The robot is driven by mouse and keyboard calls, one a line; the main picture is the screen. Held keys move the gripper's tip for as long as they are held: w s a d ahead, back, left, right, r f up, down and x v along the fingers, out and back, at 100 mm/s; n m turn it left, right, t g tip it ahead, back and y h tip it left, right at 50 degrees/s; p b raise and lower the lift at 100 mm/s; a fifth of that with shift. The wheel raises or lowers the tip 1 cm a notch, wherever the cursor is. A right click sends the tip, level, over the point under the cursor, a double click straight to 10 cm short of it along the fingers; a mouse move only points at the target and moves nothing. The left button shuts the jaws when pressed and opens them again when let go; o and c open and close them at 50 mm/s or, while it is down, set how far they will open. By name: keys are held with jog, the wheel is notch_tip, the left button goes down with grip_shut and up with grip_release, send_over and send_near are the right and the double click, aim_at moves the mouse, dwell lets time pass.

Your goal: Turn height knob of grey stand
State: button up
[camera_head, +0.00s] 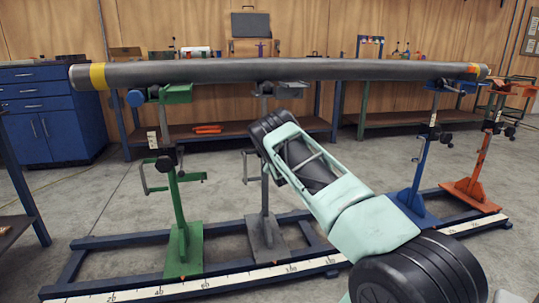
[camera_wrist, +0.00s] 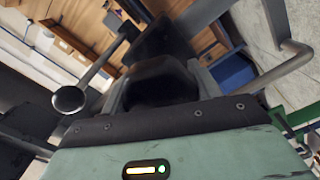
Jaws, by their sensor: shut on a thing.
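The grey stand (camera_head: 265,195) stands second from the left under the long pipe, between the green and blue stands. In the head view my arm's wrist covers its upper post, so its height knob and my fingertips are hidden there. In the wrist view my gripper (camera_wrist: 158,76) is shut on a dark knob (camera_wrist: 158,88), one finger on each side of it. This appears to be the height knob. Grey rods of the stand show on both sides, a round-ended one (camera_wrist: 70,98) at left and a bent one (camera_wrist: 290,55) at right.
The grey pipe (camera_head: 200,71) with yellow and orange bands lies overhead across the stands. The green stand (camera_head: 182,225) is to the left; the blue stand (camera_head: 414,190) and orange stand (camera_head: 475,180) are to the right. A blue rail frame (camera_head: 110,240) lies on the floor.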

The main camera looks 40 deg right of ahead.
jog(key=shift+f, duration=0.15)
jog(key=o, duration=1)
jog(key=shift+s, duration=0.1)
jog(key=p+v, duration=0.3)
jog(key=v, duration=1.4)
jog(key=shift+s+p, duration=0.2)
jog(key=shift+p, duration=0.2)
